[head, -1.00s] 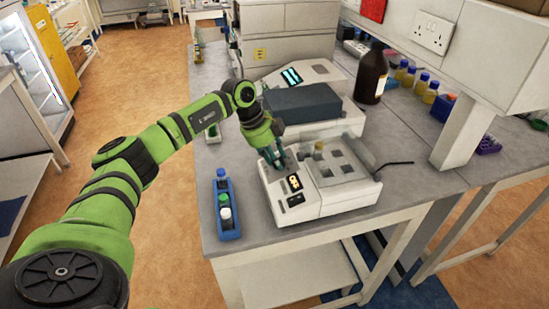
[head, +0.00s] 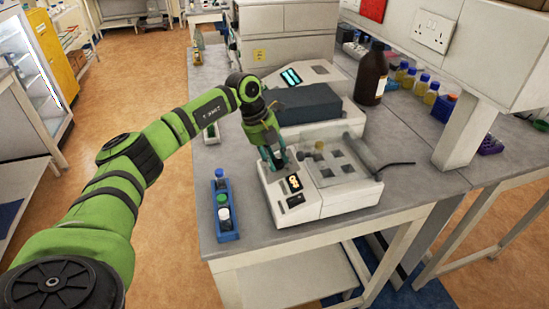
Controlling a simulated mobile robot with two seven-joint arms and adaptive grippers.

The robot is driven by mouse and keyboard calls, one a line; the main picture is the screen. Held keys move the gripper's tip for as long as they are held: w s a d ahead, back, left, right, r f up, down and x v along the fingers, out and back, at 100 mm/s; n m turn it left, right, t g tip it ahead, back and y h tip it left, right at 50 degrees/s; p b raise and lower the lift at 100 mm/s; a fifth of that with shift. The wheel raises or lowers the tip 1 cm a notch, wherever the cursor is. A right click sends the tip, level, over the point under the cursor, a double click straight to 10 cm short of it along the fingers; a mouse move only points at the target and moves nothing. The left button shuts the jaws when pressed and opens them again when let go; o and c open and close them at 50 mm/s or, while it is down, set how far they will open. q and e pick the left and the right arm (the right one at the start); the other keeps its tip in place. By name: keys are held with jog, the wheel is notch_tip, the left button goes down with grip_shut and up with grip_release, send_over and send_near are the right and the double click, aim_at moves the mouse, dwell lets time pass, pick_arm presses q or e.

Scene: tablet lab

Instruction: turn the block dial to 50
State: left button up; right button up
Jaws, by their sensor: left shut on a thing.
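The white block heater (head: 307,203) stands near the front of the bench, with a lit orange display (head: 294,183) on its sloped left panel and a clear lid over its wells. A vial with a yellowish cap (head: 319,147) shows at the back of the wells. My left gripper (head: 276,164) points down at the far end of the panel, just behind the display. It is shut on the dial there, which its fingers hide. The display digits are too small to read surely. My right gripper is not in view.
A blue rack (head: 228,236) with capped vials stands left of the heater. Behind the heater is a device with a dark top (head: 303,104). A brown bottle (head: 371,77) stands at the back right.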

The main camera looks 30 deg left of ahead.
pick_arm(q)
jog(key=shift+s+d+f+m, duration=0.2)
jog(key=shift+f+m, duration=0.05)
jog(key=shift+m, duration=0.15)
jog(key=o, duration=1.1)
jog(key=shift+r, duration=0.15)
jog(key=shift+r, duration=0.1)
jog(key=shift+a+r, duration=0.2)
jog(key=v, duration=1.1)
jog(key=shift+d+r, duration=0.15)
jog(key=shift+r, duration=0.1)
